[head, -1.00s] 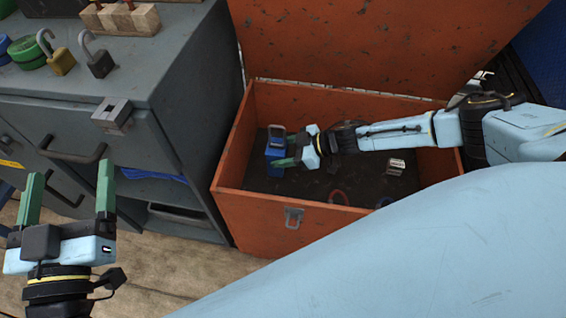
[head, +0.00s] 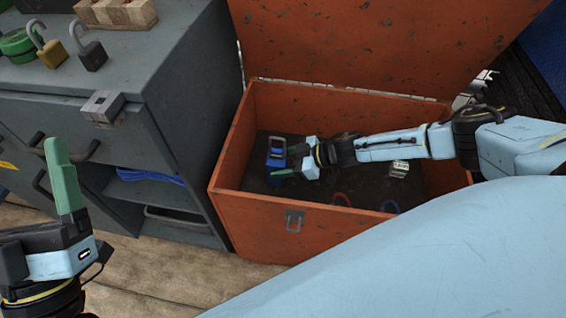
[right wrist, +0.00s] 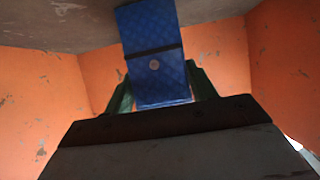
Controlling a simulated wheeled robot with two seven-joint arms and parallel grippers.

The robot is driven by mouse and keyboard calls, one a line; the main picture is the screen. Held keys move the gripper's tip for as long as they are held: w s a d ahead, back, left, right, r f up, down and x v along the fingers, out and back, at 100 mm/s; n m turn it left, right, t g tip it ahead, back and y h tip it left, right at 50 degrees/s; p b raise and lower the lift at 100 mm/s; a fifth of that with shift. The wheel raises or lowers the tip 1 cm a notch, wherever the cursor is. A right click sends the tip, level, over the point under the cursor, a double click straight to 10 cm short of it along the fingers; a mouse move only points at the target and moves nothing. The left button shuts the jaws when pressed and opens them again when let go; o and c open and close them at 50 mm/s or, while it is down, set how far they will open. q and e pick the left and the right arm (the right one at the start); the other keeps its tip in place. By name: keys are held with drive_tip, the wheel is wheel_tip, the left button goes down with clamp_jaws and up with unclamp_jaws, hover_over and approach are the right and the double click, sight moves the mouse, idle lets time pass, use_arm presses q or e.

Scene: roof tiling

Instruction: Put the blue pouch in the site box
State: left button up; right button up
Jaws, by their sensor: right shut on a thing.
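The blue pouch (head: 276,155) is inside the open orange site box (head: 254,219), near its left wall. My right gripper (head: 280,164) reaches into the box from the right and is shut on it. In the right wrist view the pouch (right wrist: 155,62), with a dark band and a round stud, stands between the green fingers. I cannot tell whether it touches the box floor. My left gripper (head: 62,172) is at the lower left, away from the box. One green finger shows with empty space beside it; the other is outside the picture.
A red ring-like piece (head: 341,199), a blue one (head: 390,206) and a pale labelled object (head: 399,168) lie in the box. The lid (head: 380,45) stands open behind. A grey cabinet (head: 160,85) with padlocks on top stands left of the box.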

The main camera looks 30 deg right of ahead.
drive_tip(key=shift+f, duration=0.1)
drive_tip(key=o, duration=1.3)
drive_tip(key=shift+c, duration=0.2)
drive_tip(key=shift+d+r, duration=0.1)
drive_tip(key=shift+r, duration=0.1)
use_arm(q)
wheel_tip(320, 180, down, 14)
drive_tip(key=w+a+g+y+p, duration=0.1)
drive_tip(key=g+p, duration=0.4)
drive_tip(key=g, duration=0.5)
drive_tip(key=shift+w+a+g+y, duration=0.35)
drive_tip(key=shift+w+y, duration=0.25)
drive_tip(key=shift+y, duration=0.7)
use_arm(e)
drive_tip(key=v, duration=1.1)
drive_tip(key=shift+s+d, duration=0.3)
